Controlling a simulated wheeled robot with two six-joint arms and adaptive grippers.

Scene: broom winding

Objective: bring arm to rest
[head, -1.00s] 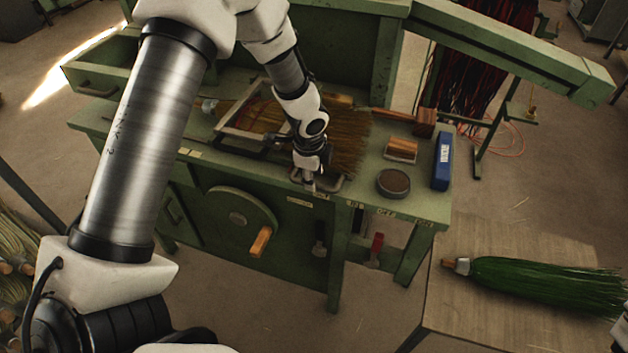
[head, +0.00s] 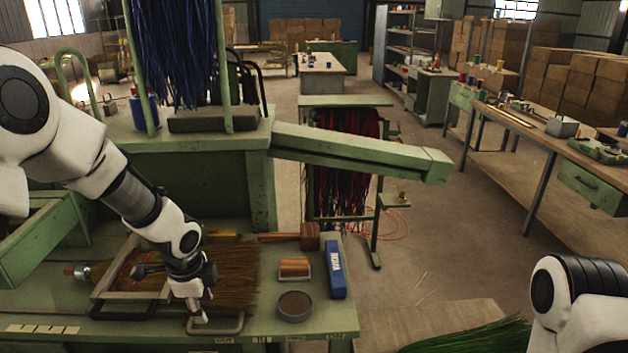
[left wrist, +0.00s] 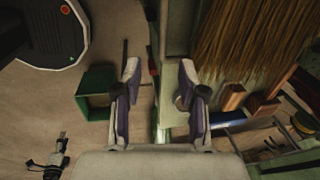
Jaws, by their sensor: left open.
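My left gripper (head: 198,318) is low over the front of the green bench (head: 75,330), beside a dark looped handle (head: 232,326). I cannot tell if it touches the handle. In the left wrist view the left gripper (left wrist: 160,85) has its two fingers apart, with nothing between them. A broom with brown bristles (head: 232,283) lies on the bench under a pale clamp frame (head: 108,281), partly behind my left arm. The bristles also show in the left wrist view (left wrist: 250,40). Part of my right arm shows at the lower right; its gripper is out of view.
A round dark tin (head: 295,306), a blue box (head: 335,270) and a wooden block (head: 295,267) stand on the bench's right. A green beam (head: 350,152) juts right above them. Green bristles (head: 470,338) lie at the bottom edge. Open floor lies beyond.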

